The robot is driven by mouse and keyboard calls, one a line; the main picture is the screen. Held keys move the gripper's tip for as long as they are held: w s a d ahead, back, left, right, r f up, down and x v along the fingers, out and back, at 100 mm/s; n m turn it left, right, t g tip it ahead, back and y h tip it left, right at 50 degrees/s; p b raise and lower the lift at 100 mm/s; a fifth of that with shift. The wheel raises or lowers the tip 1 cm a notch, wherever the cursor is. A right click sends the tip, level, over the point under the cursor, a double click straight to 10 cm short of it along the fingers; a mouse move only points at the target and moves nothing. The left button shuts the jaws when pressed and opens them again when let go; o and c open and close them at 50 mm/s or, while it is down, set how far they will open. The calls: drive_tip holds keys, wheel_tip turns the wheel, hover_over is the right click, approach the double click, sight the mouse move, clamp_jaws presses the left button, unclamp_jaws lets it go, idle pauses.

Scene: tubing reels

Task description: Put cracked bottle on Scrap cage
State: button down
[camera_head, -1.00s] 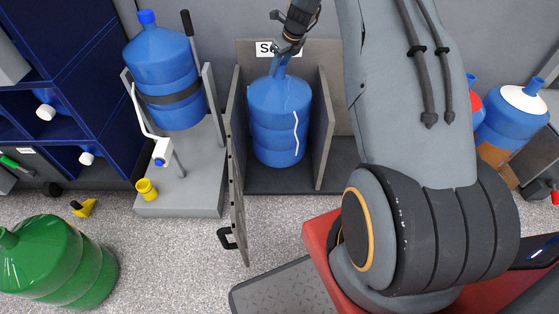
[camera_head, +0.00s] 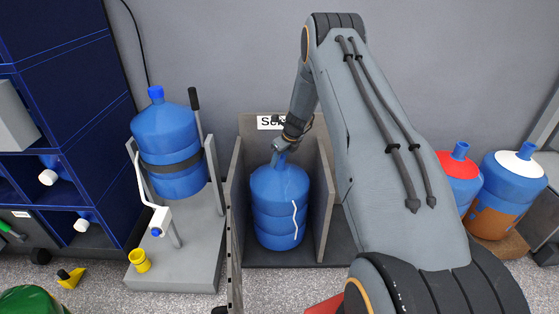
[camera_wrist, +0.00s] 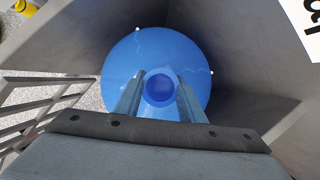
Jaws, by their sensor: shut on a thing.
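The cracked bottle (camera_head: 279,205) is a blue water jug with a jagged white line down its side. It stands upright inside the Scrap cage (camera_head: 324,205), a grey bay with side walls and a partly hidden sign beginning "Sc". My gripper (camera_head: 281,152) is above the bottle, shut on its neck. In the wrist view, both fingers flank the neck of the cracked bottle (camera_wrist: 160,88), seen from straight above. Its base appears to rest on the cage floor, though I cannot tell for certain.
Blue shelving (camera_head: 60,100) stands far left. A red-topped bottle (camera_head: 458,178) and a white-topped bottle (camera_head: 508,195) stand right. The cage's open gate (camera_wrist: 40,105) is at left.

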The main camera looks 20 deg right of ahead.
drive_tip(key=shift+r, duration=0.1)
drive_tip(key=c, duration=1.2)
unclamp_jaws()
drive_tip(key=shift+o, duration=0.2)
drive_tip(key=p+v, duration=0.1)
drive_tip(key=v, duration=1.1)
drive_tip(key=s+a+r+n+g, duration=0.2)
drive_tip(key=s+a+r+n, duration=1.35)
drive_tip(key=s+a, duration=0.2)
drive_tip(key=s+a+r+n, duration=0.1)
drive_tip(key=s+a+n, duration=0.1)
drive_tip(key=s+n, duration=0.3)
drive_tip(key=s+a+r+n+g, duration=0.1)
drive_tip(key=s+n, duration=0.5)
drive_tip(key=s, duration=0.6)
drive_tip(key=s+a+r+n+g+h, duration=0.1)
drive_tip(key=s+a+n, duration=0.2)
drive_tip(key=s+n, duration=0.3)
drive_tip(key=s, duration=0.3)
drive_tip(key=shift+s+a+r, duration=0.15)
drive_tip(key=shift+a+r, duration=0.1)
drive_tip(key=shift+r, duration=0.15)
